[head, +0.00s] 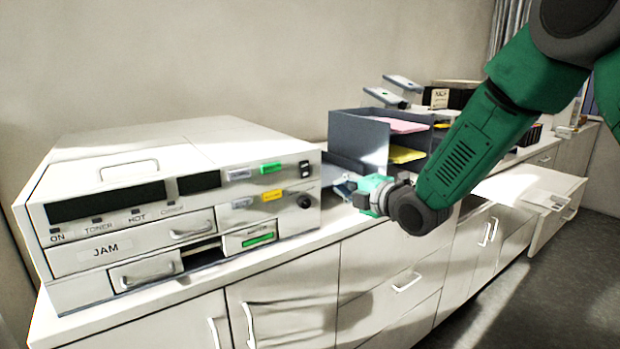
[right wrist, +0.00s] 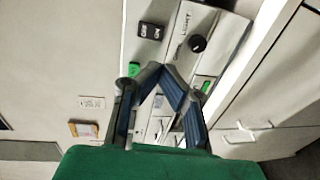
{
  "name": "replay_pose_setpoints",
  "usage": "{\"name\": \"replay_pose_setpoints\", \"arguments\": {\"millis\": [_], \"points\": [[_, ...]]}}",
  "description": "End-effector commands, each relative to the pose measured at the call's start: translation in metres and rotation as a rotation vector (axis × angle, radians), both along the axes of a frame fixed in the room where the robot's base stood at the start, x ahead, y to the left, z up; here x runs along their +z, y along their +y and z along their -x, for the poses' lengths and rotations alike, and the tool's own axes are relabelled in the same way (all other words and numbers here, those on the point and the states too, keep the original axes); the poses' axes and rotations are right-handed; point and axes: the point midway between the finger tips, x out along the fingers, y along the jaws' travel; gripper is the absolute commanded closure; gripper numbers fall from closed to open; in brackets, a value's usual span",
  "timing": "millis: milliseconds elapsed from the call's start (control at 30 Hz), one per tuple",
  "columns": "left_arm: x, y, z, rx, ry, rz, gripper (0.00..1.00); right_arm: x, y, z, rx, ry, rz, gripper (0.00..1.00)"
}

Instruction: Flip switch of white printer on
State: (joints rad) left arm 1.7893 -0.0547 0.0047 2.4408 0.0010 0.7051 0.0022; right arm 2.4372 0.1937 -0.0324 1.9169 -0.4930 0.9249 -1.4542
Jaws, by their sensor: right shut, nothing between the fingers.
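The white printer (head: 130,185) stands on the left part of the counter in the head view. A small black switch (head: 304,169) sits at the upper right of its front, above a round black knob (head: 304,201). In the right wrist view the black switch (right wrist: 150,31) has pale lettering, and the knob (right wrist: 197,44) is to its right. Which way the switch is set is too small to tell. My right gripper (head: 343,187) is just right of the printer, apart from the switch. Its fingers (right wrist: 163,70) are closed together and empty. My left gripper is not in view.
A dark paper tray (head: 358,141) with pink and yellow sheets stands behind my right gripper. White cabinets (head: 390,285) with handles run below the counter. An open drawer (head: 530,190) juts out at the right. The space in front of the printer is clear.

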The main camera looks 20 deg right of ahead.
Motion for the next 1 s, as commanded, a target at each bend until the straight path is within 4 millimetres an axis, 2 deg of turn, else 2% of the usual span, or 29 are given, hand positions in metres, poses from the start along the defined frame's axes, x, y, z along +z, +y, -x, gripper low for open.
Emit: {"name": "replay_pose_setpoints", "arguments": {"millis": [300,500,700,1000], "points": [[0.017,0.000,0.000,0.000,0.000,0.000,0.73,-0.009,0.017,-0.063,0.000,0.001,-0.003,1.00],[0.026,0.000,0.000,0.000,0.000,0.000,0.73,-0.013,0.026,-0.097,-0.001,0.001,-0.002,1.00],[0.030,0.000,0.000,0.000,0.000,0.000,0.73,-0.017,0.031,-0.115,-0.001,0.001,-0.002,1.00],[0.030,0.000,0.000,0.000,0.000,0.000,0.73,-0.018,0.032,-0.120,-0.001,0.001,-0.002,1.00]]}}
